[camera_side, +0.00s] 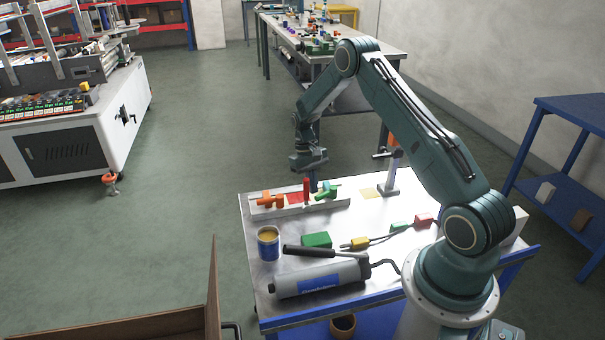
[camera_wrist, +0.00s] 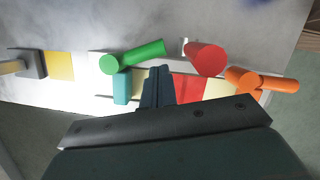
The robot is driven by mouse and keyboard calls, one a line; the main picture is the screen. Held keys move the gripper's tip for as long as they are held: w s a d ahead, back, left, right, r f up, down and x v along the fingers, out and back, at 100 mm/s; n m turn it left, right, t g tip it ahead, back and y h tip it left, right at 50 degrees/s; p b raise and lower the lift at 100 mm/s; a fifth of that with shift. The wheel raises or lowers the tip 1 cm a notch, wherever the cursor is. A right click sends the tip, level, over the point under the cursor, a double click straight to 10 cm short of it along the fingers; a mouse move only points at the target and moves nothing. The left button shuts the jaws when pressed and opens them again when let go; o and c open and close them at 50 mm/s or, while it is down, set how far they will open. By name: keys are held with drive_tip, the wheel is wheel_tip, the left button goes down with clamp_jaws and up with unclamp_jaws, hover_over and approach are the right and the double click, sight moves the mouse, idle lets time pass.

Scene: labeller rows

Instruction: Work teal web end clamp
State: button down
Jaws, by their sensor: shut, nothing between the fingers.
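The web end clamp shows in the wrist view as a teal block (camera_wrist: 122,89) with a green cylindrical handle (camera_wrist: 140,55) lying slantwise across its upper end. In the side view the green handle (camera_side: 328,190) is at the right part of a pale rail (camera_side: 295,209). My gripper (camera_wrist: 159,72) is shut and empty, its fingers just right of the teal block, over the strip. In the side view my gripper (camera_side: 313,188) points down at the rail, between the red upright handle and the green one. I cannot tell whether it touches anything.
A red handle (camera_wrist: 206,59) and an orange handle (camera_wrist: 272,82) stand on the same rail, right in the wrist view. A grey stand (camera_side: 390,175) is beyond the rail's right end.

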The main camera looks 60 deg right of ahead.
drive_tip(key=shift+w+d+r, duration=0.15)
drive_tip(key=shift+w+d, duration=0.15)
drive_tip(key=shift+w, duration=0.4)
drive_tip(key=shift+w+d+r, duration=0.15)
drive_tip(key=shift+w+d, duration=0.1)
drive_tip(key=shift+w, duration=0.4)
drive_tip(key=c, duration=2.2)
unclamp_jaws()
drive_tip(key=v, duration=1)
drive_tip(key=shift+w+a, duration=0.1)
drive_tip(key=shift+w, duration=0.1)
drive_tip(key=c, duration=1.5)
unclamp_jaws()
drive_tip(key=shift+o, duration=0.8)
drive_tip(key=shift+s+r, duration=0.1)
wheel_tip(320, 180, up, 3)
drive_tip(key=m+t, duration=0.1)
drive_tip(key=m, duration=1.6)
hover_over(322, 194)
drive_tip(key=w+d, duration=0.1)
drive_tip(key=w, duration=0.2)
drive_tip(key=shift+d+h, duration=0.1)
drive_tip(key=shift+h, duration=0.3)
drive_tip(key=f, duration=0.4)
drive_tip(key=s+f, duration=0.1)
drive_tip(key=f, duration=0.4)
drive_tip(key=s+a+f, duration=0.1)
drive_tip(key=f, duration=0.4)
drive_tip(key=shift+s, duration=0.25)
